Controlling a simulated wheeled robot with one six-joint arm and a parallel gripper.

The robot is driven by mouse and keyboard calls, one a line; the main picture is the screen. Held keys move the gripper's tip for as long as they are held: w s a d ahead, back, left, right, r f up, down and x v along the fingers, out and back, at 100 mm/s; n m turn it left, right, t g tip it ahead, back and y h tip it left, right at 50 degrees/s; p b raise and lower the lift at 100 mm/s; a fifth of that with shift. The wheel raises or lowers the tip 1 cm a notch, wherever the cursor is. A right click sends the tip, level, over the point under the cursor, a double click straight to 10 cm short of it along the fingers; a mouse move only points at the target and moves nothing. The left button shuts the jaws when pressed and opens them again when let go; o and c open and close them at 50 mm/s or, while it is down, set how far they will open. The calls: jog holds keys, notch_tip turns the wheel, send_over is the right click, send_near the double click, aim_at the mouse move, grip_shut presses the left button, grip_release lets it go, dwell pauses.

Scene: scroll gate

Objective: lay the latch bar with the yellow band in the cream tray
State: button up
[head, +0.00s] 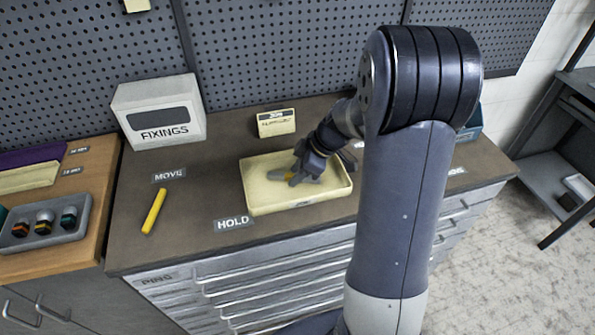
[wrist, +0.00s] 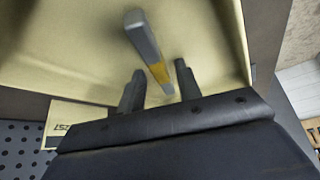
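The grey latch bar with the yellow band (wrist: 150,52) is inside the cream tray (wrist: 222,22) in the wrist view. In the head view the bar (head: 278,175) shows low over the floor of the tray (head: 270,208), partly hidden by my gripper (head: 299,178). In the wrist view my gripper (wrist: 160,85) reaches into the tray with its two fingers apart. The bar's lower end lies between them, with a gap at the left finger and a narrower one at the right. I cannot tell whether the bar rests fully on the tray floor.
A yellow bar (head: 154,211) lies on the bench by the MOVE label. The white FIXINGS box (head: 158,110) and a small cream card (head: 276,123) stand behind. A grey holder (head: 45,222) with coloured pieces sits at left. The bench between box and tray is clear.

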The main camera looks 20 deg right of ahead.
jog(key=shift+o, duration=0.2)
jog(key=shift+r, duration=0.15)
jog(key=shift+r+p, duration=0.2)
jog(key=shift+p, duration=0.1)
jog(key=b+v, duration=0.1)
jog(key=v, duration=1)
jog(key=shift+d+r, duration=0.2)
jog(key=shift+r, duration=0.1)
jog(key=shift+s+f, duration=0.15)
jog(key=x, duration=1.2)
jog(key=shift+f, duration=0.3)
jog(key=shift+r+p, duration=0.5)
jog(key=shift+r, duration=1.05)
jog(key=shift+f, duration=0.15)
